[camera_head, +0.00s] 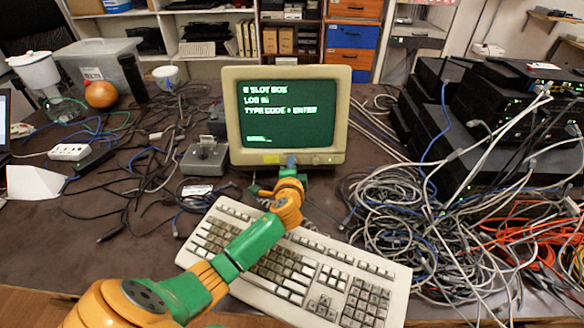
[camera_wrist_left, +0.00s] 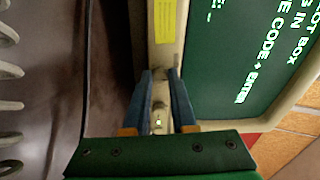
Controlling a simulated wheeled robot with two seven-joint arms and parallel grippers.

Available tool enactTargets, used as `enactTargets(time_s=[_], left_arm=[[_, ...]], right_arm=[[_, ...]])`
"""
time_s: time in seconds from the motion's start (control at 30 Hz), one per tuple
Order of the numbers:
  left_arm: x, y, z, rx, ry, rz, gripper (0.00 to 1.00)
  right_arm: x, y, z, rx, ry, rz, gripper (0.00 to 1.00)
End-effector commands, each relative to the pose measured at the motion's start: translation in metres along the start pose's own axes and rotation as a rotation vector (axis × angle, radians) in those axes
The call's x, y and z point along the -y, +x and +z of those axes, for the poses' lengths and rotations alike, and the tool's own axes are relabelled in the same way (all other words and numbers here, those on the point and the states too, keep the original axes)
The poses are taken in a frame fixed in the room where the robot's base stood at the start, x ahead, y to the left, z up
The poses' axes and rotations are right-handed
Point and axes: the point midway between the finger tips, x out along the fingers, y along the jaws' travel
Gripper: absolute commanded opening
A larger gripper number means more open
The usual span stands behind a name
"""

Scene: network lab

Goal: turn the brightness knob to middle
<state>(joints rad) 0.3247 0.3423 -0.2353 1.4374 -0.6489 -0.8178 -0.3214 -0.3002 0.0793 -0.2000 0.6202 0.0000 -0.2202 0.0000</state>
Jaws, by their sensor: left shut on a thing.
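The beige monitor (camera_head: 227,120) stands on the table with green text on its screen. Its lower bezel also shows in the wrist view (camera_wrist_left: 163,52), turned on its side, with a yellow label. My left gripper (camera_head: 291,161) reaches over the keyboard to this bezel. In the wrist view its two blue fingers (camera_wrist_left: 160,76) are shut on a small knob at the bezel. The knob is mostly hidden by the fingertips, and its turn angle cannot be read. A small green light shows between the fingers. My right gripper is not in view.
A beige keyboard (camera_head: 343,266) lies in front of the monitor, under my left arm. A grey joystick box (camera_head: 205,157) stands left of the monitor. Tangled cables (camera_head: 400,205) and stacked black network boxes (camera_head: 440,125) fill the right side. Loose dark cables cover the left.

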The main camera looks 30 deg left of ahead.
Motion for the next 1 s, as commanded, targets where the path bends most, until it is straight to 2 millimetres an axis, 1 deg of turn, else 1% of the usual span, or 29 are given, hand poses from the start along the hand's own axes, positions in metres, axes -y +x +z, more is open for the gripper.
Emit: enactTargets(time_s=[0.2,0.63,0.67,0.7,0.77,1.0], left_arm=[[0.0022,0.0002,-0.0005,-0.002,-0.041,-0.009,0.00],[0.0032,0.0001,-0.0008,-0.003,-0.048,-0.010,0.00],[0.0032,0.0001,-0.0008,-0.003,-0.048,-0.011,0.27],[0.0032,0.0001,-0.0009,-0.003,-0.048,-0.010,0.38],[0.0028,0.0001,-0.0008,-0.003,-0.047,-0.010,0.54],[0.0013,0.0000,-0.0005,-0.002,-0.047,-0.006,0.55]], right_arm=[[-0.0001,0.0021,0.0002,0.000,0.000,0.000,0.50],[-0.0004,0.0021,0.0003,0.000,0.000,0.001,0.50],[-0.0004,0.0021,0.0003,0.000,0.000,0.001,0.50],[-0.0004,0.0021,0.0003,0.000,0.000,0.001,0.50],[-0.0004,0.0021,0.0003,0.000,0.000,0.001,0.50],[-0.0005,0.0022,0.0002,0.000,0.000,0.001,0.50]])
